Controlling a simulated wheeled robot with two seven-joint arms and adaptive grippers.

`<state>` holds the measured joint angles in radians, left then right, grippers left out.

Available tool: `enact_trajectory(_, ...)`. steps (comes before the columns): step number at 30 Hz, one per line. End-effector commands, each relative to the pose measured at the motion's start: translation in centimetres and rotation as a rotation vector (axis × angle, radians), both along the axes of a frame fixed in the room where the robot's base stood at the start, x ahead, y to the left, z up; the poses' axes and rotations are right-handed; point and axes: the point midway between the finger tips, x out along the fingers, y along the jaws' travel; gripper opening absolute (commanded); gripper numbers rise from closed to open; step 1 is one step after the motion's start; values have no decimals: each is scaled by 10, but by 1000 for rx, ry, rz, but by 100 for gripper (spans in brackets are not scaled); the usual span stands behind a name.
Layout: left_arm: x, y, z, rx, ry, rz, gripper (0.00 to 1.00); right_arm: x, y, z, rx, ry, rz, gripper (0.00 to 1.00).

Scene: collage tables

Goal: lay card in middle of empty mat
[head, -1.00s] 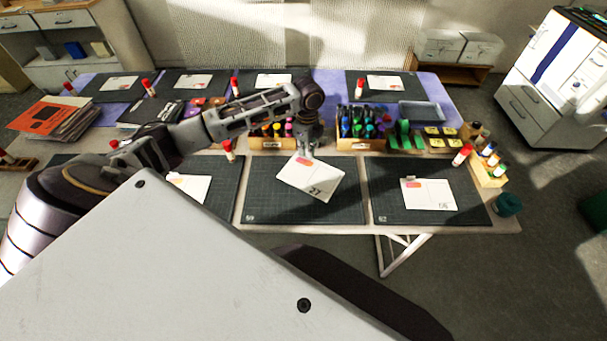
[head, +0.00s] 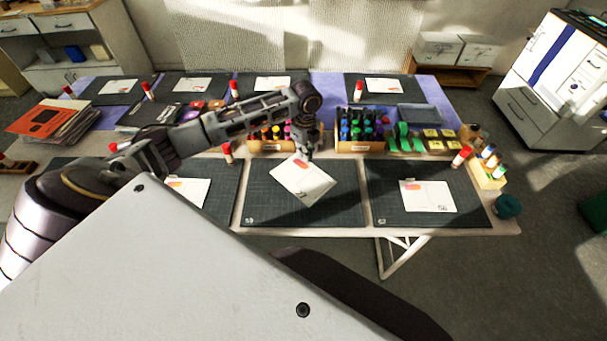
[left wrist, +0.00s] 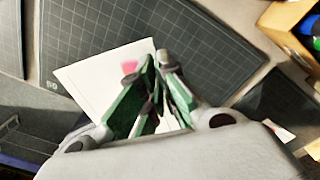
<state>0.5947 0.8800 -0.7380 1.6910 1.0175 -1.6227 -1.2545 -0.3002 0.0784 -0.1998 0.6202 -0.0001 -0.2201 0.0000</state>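A white card (head: 303,182) with a red mark shows over the dark middle mat (head: 262,208) of the front row, askew to the mat's edges. My left gripper (head: 306,156) is at the card's far edge. In the left wrist view the green-padded fingers (left wrist: 155,92) are close together with the card (left wrist: 92,78) between them. Whether the card touches the mat (left wrist: 85,28) is hard to tell. No other card shows on this mat. My right gripper is not in view.
Cards lie on the front mats to the right (head: 428,196) and left (head: 190,190). Behind the middle mat stand a wooden box of bottles (head: 360,147) and another box of bottles (head: 270,146). A red-capped glue stick (head: 461,156) stands near the right mat.

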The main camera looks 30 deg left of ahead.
Motion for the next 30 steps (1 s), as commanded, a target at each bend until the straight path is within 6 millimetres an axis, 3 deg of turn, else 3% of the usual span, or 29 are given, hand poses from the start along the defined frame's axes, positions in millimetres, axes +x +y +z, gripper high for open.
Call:
enact_trajectory(13, -1, 0, -53, 0, 2, 1, 0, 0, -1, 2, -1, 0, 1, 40)
enact_trajectory(30, -1, 0, -66, 0, 2, 0, 0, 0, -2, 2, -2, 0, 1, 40)
